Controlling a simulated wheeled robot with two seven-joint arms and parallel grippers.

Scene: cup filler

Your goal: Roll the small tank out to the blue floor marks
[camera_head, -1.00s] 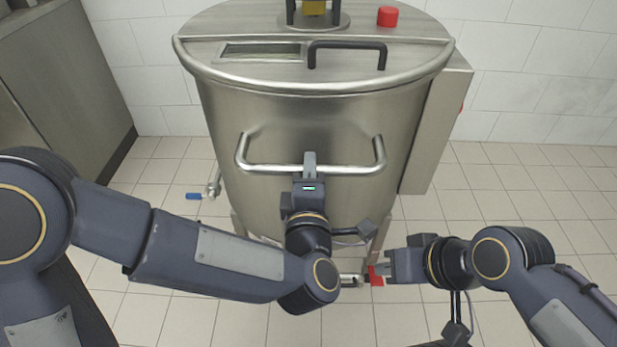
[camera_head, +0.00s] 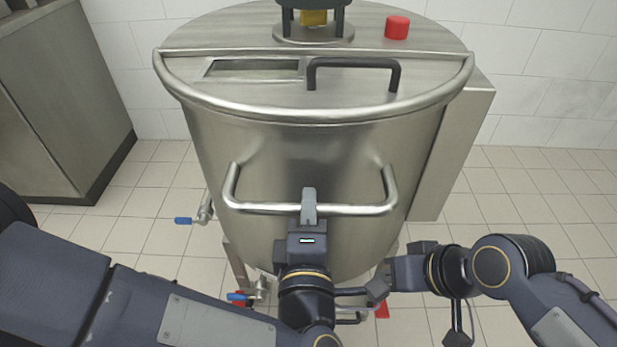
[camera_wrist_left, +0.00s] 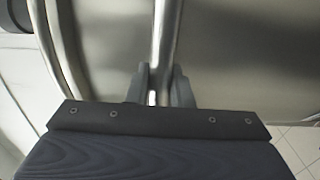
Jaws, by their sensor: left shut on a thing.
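The small tank (camera_head: 290,130) is a round steel vessel with a hinged lid, standing upright in the middle of the head view. My left gripper (camera_head: 309,207) is shut on the tank's horizontal front handle (camera_head: 255,207). In the left wrist view its fingers (camera_wrist_left: 162,85) close around the handle bar (camera_wrist_left: 166,30). My right gripper (camera_head: 388,278) is low beside the tank's right front leg, above a red pedal (camera_head: 383,309). Its fingertips do not show clearly. No blue floor marks show in these frames.
Blue-handled valves (camera_head: 183,221) stick out at the tank's left and lower front. A steel box (camera_head: 452,150) is fixed to its right side. A grey cabinet (camera_head: 60,90) stands at the left. Tiled floor (camera_head: 540,210) is open to the right.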

